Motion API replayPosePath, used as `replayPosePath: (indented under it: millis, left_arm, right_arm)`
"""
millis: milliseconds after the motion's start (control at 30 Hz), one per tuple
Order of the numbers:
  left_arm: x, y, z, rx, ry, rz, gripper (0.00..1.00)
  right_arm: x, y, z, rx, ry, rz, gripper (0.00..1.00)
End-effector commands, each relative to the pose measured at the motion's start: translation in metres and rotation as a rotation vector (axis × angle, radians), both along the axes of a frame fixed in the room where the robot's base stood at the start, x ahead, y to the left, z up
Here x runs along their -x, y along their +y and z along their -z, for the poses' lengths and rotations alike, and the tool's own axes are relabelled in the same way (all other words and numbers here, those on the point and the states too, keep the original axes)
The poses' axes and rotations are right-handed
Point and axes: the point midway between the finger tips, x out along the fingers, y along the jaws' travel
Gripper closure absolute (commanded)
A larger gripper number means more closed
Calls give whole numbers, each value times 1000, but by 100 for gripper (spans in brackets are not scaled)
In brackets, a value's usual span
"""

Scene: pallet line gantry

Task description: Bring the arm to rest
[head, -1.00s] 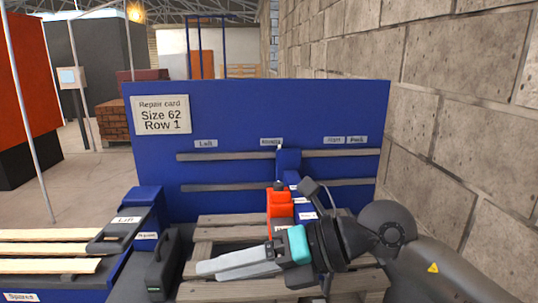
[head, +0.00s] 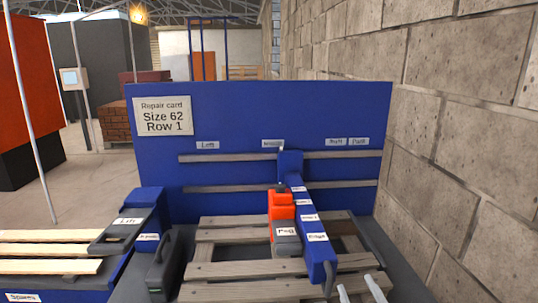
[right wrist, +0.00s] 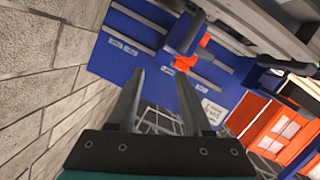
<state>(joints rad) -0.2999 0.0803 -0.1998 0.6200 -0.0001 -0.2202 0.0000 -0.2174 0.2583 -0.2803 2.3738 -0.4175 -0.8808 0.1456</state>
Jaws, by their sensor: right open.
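My right gripper (head: 361,289) shows only by its fingertips at the bottom edge of the head view, to the right of the blue gantry arm (head: 308,215). In the right wrist view my right gripper (right wrist: 158,95) is open, with nothing between its two fingers. Its arm is out of the head view. My left gripper is not in view. The orange and grey tool head (head: 283,215) sits against the left side of the gantry arm, above the wooden pallet (head: 232,269). It shows orange in the right wrist view too.
A blue panel (head: 240,120) with two rails and a repair card (head: 163,116) reading "Size 62, Row 1" stands behind the pallet. A block wall (head: 460,150) runs along the right. Light boards (head: 45,250) lie at the left, near a dark handled box (head: 165,266).

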Motion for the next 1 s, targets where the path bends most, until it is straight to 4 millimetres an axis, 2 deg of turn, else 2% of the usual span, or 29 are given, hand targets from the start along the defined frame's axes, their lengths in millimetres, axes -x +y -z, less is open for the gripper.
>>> replayPosePath:
  millis: [33,100,200,333,500,767,867,1000]
  left_arm:
    - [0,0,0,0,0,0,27]
    - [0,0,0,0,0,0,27]
    - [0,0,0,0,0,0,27]
    - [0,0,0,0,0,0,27]
    - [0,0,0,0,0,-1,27]
    - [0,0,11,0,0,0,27]
    - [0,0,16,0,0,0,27]
    - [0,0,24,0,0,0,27]
  right_arm:
    - [18,-6,31,-37,129,34,50]
    - [46,-13,69,-78,302,71,50]
    - [88,-15,111,-125,519,103,50]
    - [143,-13,148,-174,758,120,50]
    - [214,-5,176,-227,1031,115,50]
    - [199,-3,251,-216,1052,116,50]
    - [198,-3,285,-213,1065,116,50]
    - [203,-2,341,-209,1088,116,50]
